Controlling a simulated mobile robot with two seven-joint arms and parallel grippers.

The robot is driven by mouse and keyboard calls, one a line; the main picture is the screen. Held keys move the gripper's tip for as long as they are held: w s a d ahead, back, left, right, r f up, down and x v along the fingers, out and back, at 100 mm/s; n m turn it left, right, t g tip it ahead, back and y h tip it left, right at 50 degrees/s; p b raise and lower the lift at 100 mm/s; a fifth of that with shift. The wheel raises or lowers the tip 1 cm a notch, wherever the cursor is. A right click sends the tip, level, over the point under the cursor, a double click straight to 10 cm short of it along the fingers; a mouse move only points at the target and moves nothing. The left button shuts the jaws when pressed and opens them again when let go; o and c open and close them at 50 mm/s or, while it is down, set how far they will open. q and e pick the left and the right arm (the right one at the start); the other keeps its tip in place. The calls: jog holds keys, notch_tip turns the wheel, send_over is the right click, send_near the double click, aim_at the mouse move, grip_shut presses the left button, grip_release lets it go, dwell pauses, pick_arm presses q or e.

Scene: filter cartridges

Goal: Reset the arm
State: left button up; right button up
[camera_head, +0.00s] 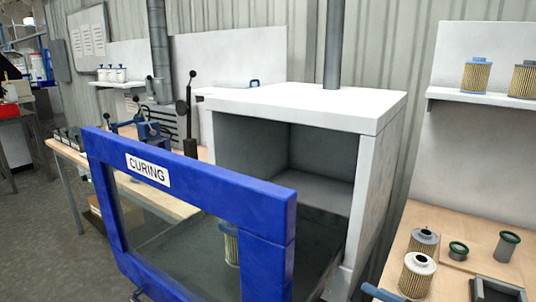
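Neither of my grippers shows in the head view, and I cannot tell what they hold. A white curing oven (310,97) stands in the middle with a dark grey, empty-looking upper interior. Its blue-framed door (190,182), labelled CURING, stands open toward me and hides the lower front of the oven. A filter cartridge (231,246) shows through the door's window.
At the lower right, a wooden bench (448,275) bears filter cartridges (417,274), (424,241) and dark green caps (458,250). A wall shelf (480,97) holds two filters. A bench with a blue press (147,130) stands behind the door. Floor is clear at left.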

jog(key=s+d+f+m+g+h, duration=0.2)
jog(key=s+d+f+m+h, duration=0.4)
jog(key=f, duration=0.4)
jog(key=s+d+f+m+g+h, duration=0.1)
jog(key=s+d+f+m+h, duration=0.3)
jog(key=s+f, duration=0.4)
pick_arm(q)
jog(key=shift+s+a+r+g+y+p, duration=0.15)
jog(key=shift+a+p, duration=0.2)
jog(key=shift+p, duration=0.55)
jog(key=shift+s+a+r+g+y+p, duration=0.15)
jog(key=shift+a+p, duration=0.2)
jog(key=shift+p, duration=0.5)
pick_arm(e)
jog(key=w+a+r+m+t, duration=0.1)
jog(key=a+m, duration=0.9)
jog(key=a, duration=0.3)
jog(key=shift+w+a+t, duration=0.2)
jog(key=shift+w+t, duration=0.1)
